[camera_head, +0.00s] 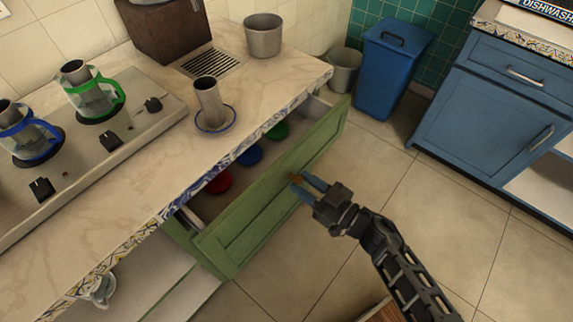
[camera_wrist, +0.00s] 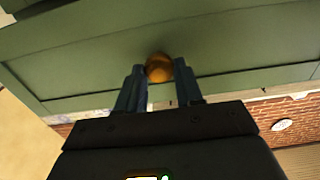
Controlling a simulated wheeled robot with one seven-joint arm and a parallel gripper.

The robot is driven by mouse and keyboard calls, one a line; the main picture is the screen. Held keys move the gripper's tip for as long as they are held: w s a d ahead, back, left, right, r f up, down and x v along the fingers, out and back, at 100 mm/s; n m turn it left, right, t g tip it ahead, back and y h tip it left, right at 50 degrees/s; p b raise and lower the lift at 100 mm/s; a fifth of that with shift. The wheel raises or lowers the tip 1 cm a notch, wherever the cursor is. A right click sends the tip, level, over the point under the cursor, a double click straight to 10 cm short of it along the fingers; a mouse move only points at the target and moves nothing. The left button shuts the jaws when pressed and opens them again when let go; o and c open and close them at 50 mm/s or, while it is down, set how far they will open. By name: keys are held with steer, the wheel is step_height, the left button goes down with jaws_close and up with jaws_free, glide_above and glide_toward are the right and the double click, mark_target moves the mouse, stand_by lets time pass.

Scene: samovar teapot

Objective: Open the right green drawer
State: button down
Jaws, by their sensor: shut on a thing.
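The green drawer (camera_head: 262,212) is pulled out from under the counter, and its inside shows from above. A red lid-like disc (camera_head: 219,183), a blue one (camera_head: 250,155) and a green one (camera_head: 278,131) lie in it. My gripper (camera_head: 301,182) is at the drawer's front, shut on its orange-brown knob. In the wrist view the knob (camera_wrist: 159,68) sits between my two blue fingertips (camera_wrist: 160,78), against the green front panel (camera_wrist: 80,55).
The counter (camera_head: 160,150) above bears a stove with a green-handled pot (camera_head: 93,95), a metal cup on a saucer (camera_head: 209,103) and a metal pot (camera_head: 263,37). A blue bin (camera_head: 388,75) and blue cabinet (camera_head: 495,105) stand at the right. Tiled floor (camera_head: 420,225) is clear between.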

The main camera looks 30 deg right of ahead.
steer(key=p+v, duration=0.1)
steer(key=v, duration=2.2)
steer(key=shift+r, duration=0.1)
steer(key=c, duration=0.8)
jaws_free()
steer(key=shift+o, duration=0.2)
steer(key=b+v, duration=0.1)
steer(key=v, duration=0.6)
steer(key=shift+s, duration=0.4)
steer(key=shift+d, duration=0.1)
